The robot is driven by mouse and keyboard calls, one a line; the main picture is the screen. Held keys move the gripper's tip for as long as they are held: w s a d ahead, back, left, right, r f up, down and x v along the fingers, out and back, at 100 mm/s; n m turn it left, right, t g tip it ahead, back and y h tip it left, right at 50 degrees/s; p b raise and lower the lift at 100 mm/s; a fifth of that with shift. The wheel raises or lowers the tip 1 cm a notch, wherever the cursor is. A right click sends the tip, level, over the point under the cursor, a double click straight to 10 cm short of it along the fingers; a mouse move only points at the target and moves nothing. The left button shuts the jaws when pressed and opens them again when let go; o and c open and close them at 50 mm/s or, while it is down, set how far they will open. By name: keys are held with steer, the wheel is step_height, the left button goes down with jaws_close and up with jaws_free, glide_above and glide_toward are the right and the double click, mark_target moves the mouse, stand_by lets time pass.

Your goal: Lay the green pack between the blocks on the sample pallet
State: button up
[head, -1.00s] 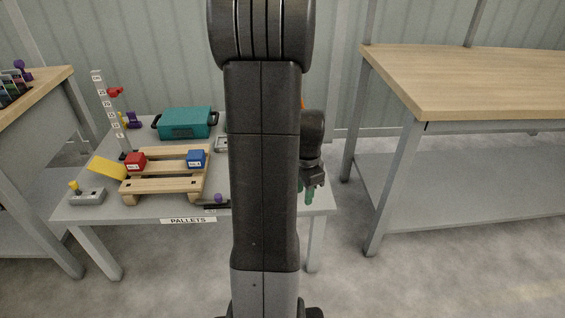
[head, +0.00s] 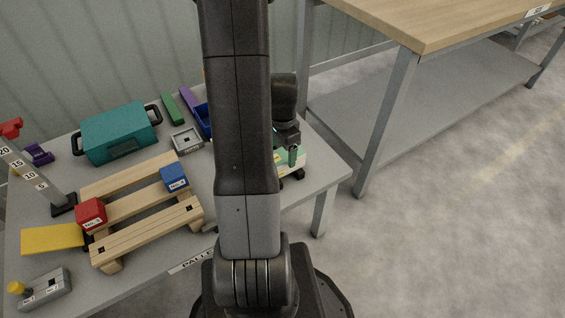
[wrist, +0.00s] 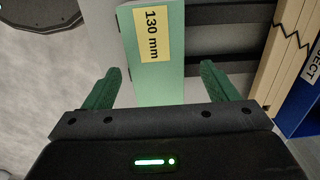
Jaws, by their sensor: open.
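The light green pack (head: 293,163), with a yellow label, is at the table's right end, partly hidden behind my arm. In the wrist view the pack (wrist: 155,85) is labelled "130 mm" and lies between the two green fingers. My gripper (head: 291,157) is open over the pack; a gap shows on each side in the wrist view (wrist: 158,72). The wooden sample pallet (head: 150,228) stands at the left of the table. A red block (head: 91,213) is at its left side and a blue block (head: 174,177) at its right, with bare slat between them.
A teal case (head: 120,133), a grey square fixture (head: 186,140) and dark green (head: 172,107) and purple bars lie behind the pallet. A height scale (head: 30,175), a yellow plate (head: 52,239) and a grey switch box (head: 40,290) are left. A wood-topped bench (head: 430,25) stands right.

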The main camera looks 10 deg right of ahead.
mark_target(282, 155)
steer(key=f, duration=0.2)
steer(key=f+b, duration=0.1)
steer(key=f, duration=0.1)
steer(key=shift+s+f, duration=0.2)
steer(key=shift+f, duration=0.1)
steer(key=shift+c, duration=0.2)
steer(key=shift+r, duration=0.1)
steer(key=c, duration=1.2)
